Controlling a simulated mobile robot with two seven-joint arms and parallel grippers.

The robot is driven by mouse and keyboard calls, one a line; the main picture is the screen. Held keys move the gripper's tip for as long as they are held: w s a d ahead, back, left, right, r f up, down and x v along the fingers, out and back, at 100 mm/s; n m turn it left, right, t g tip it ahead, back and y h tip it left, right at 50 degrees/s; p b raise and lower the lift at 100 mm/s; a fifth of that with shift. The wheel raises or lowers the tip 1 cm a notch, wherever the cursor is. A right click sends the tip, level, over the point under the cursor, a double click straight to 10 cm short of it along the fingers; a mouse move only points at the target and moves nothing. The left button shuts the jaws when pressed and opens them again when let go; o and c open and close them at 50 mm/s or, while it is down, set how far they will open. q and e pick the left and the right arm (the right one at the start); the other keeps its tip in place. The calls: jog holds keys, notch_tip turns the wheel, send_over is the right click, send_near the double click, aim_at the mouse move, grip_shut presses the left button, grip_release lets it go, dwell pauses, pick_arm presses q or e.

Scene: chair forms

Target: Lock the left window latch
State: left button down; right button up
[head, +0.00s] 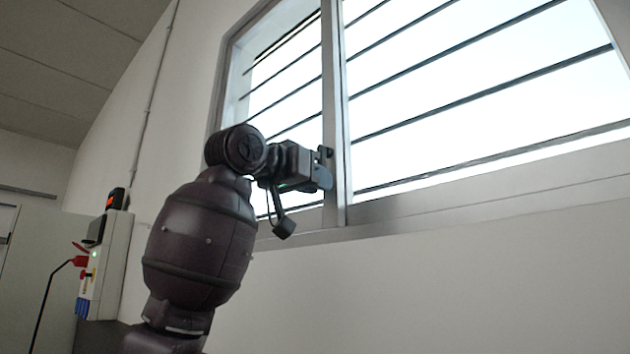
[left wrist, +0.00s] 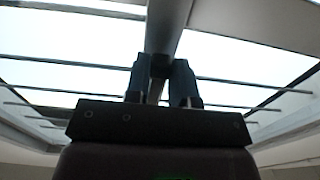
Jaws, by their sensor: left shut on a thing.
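The window (head: 440,100) fills the upper right of the head view, with a grey frame and dark horizontal bars. Its upright middle post (head: 338,120) stands right at my left gripper (head: 324,170). In the left wrist view the two dark fingers of my left gripper (left wrist: 163,85) sit against this post (left wrist: 168,25), with a small dark piece between them. That piece appears to be the latch (left wrist: 160,66), and the gripper is shut on it. Most of the latch is hidden by the fingers, so its position cannot be told. My right gripper is in neither view.
A white wall box (head: 104,265) with a red plug (head: 80,261) and cable is on the wall at the left. A thin pipe (head: 150,100) runs up the wall. The wall below the window (head: 430,285) is bare. The window sill (head: 480,195) juts out slightly.

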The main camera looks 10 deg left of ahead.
pick_arm(q)
jog(key=c, duration=1.1)
grip_release()
jog(key=shift+r, duration=0.1)
jog(key=shift+o, duration=0.7)
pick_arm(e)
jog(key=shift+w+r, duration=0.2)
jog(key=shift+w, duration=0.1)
pick_arm(q)
jog(key=b+v, duration=0.2)
jog(key=v, duration=0.9)
jog(key=shift+b, duration=0.3)
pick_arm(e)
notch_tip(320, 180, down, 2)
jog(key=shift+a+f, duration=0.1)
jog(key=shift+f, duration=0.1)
pick_arm(q)
jog(key=shift+w, duration=0.1)
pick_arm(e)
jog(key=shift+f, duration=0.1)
